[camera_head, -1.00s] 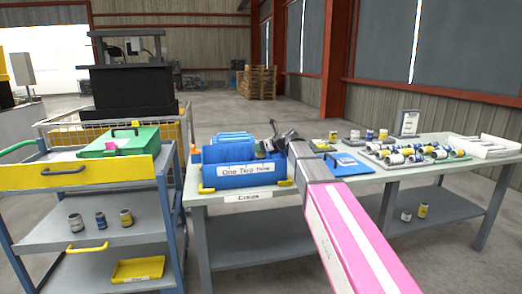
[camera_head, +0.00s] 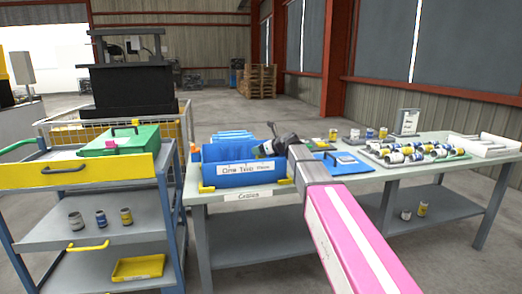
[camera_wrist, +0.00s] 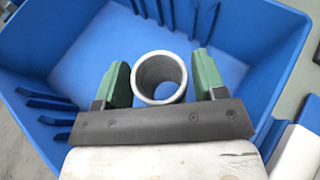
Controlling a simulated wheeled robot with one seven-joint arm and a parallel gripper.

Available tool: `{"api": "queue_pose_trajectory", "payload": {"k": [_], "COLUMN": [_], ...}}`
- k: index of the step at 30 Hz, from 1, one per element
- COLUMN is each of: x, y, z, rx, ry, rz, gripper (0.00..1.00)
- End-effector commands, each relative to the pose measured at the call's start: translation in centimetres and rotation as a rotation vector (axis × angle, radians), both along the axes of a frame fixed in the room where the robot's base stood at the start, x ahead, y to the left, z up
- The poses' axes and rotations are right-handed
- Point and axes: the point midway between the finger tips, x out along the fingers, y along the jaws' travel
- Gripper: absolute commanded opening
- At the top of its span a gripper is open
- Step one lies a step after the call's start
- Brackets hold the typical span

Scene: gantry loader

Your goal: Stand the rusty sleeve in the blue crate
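The blue crate (camera_head: 243,177) stands at the left end of the grey table. Its walls (camera_wrist: 45,125) and floor surround my gripper in the wrist view. My gripper (camera_wrist: 162,75) has green fingertips and is inside the crate's outline. A grey, open-ended sleeve (camera_wrist: 143,92) is between the fingertips, its round mouth facing the wrist camera. The left finger looks close against it, and a thin gap seems to show at the right finger, so I cannot tell whether it is gripped. Its lower end and any contact with the crate floor are hidden. My gripper is partly hidden in the head view (camera_head: 270,147).
Blue slotted ribs (camera_wrist: 48,101) line the crate's inner walls. Several small cans fill a tray (camera_head: 412,163) further right. A cart (camera_head: 90,232) with a green box (camera_head: 118,143) stands left.

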Motion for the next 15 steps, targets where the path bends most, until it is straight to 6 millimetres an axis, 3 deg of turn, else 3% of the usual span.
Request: {"api": "queue_pose_trajectory", "payload": {"k": [10, 15], "x": [-0.2, -0.1], "y": [0.0, 0.0], "z": [-0.5, 0.9], "rx": [0.000, 0.000], "ry": [0.015, 0.012], "rz": [0.001, 0.000], "gripper": [0.77, 0.77]}}
